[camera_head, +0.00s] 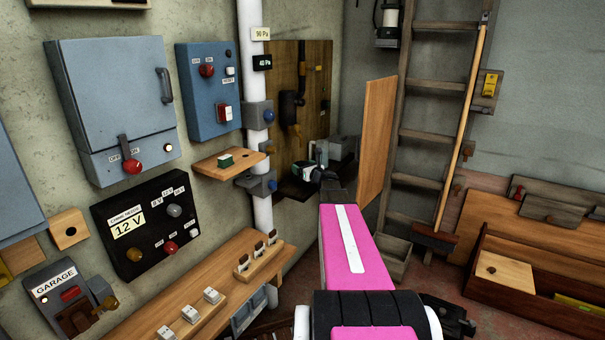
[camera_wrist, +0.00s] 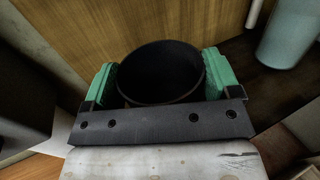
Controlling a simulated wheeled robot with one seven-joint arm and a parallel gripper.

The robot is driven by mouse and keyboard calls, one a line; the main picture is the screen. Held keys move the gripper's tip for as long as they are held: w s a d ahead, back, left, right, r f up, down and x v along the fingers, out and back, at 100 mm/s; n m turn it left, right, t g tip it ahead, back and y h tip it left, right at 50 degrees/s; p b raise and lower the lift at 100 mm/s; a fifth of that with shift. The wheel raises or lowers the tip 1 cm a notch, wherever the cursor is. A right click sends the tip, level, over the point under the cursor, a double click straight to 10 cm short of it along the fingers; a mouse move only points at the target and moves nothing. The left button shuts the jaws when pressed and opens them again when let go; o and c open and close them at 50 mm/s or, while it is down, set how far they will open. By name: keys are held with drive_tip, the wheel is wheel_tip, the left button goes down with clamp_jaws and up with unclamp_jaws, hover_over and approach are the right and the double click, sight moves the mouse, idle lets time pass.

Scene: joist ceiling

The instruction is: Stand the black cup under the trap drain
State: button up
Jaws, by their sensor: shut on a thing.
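The black cup (camera_wrist: 160,72) sits between the two green finger pads of my gripper (camera_wrist: 160,80) in the wrist view. Its round dark mouth faces the camera, and my gripper is shut on it. In the head view my gripper (camera_head: 318,165) is at the end of the pink arm, in front of the wooden board; the cup is too small to make out there. The cup's base is hidden.
The wooden board (camera_head: 315,75) stands behind my gripper, and a wooden panel (camera_head: 376,140) stands close on its right. A white vertical pipe (camera_head: 262,210) and a small wooden shelf (camera_head: 222,168) are on the left. Grey boxes (camera_head: 342,148) sit just behind my gripper.

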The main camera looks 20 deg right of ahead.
drive_tip(key=shift+w+a+f, duration=0.1)
drive_tip(key=shift+f, duration=0.55)
drive_tip(key=shift+w+a+f, duration=0.1)
drive_tip(key=shift+f, duration=0.5)
drive_tip(key=shift+f, duration=0.15)
drive_tip(key=o, duration=1)
drive_tip(key=shift+c, duration=0.2)
drive_tip(key=shift+s+d, duration=0.1)
drive_tip(key=shift+s, duration=0.1)
drive_tip(key=v, duration=1.1)
drive_tip(key=shift+s, duration=0.3)
drive_tip(key=shift+d, duration=0.15)
